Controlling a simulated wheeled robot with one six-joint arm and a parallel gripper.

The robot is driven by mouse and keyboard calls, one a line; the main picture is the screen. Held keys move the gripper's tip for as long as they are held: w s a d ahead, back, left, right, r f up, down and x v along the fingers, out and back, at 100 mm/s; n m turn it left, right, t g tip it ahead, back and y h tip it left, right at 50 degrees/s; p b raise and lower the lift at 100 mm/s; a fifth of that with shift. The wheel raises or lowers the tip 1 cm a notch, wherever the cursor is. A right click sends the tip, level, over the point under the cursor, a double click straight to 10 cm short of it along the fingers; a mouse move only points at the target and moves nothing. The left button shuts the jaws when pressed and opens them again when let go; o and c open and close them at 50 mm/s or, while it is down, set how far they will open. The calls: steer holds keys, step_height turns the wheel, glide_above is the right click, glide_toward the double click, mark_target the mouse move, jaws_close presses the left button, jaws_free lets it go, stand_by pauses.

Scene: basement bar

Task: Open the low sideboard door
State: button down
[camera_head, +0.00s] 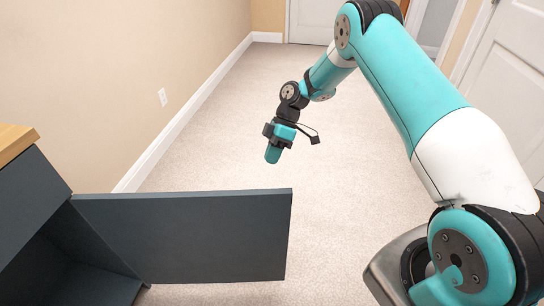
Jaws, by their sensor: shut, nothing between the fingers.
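The low sideboard (33,200) is dark grey with a light wood top, at the lower left. Its door (185,236) stands swung wide open, reaching out to the right from the cabinet, and part of the dark interior (68,268) shows. My gripper (272,155) is shut and empty, pointing down. In the picture it is just above the door's outer top corner and appears apart from it. No handle shows on the door face in view.
The wood top (14,142) juts in at the left edge. A beige wall (110,80) with a white baseboard runs along the left. White doors (315,20) stand at the back and right (515,85). The carpet (215,135) in the middle is clear.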

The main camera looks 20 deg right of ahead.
steer(key=s+a+f+p, duration=0.1)
steer(key=s+a+f, duration=0.4)
steer(key=shift+s+f, duration=0.25)
steer(key=shift+s, duration=0.15)
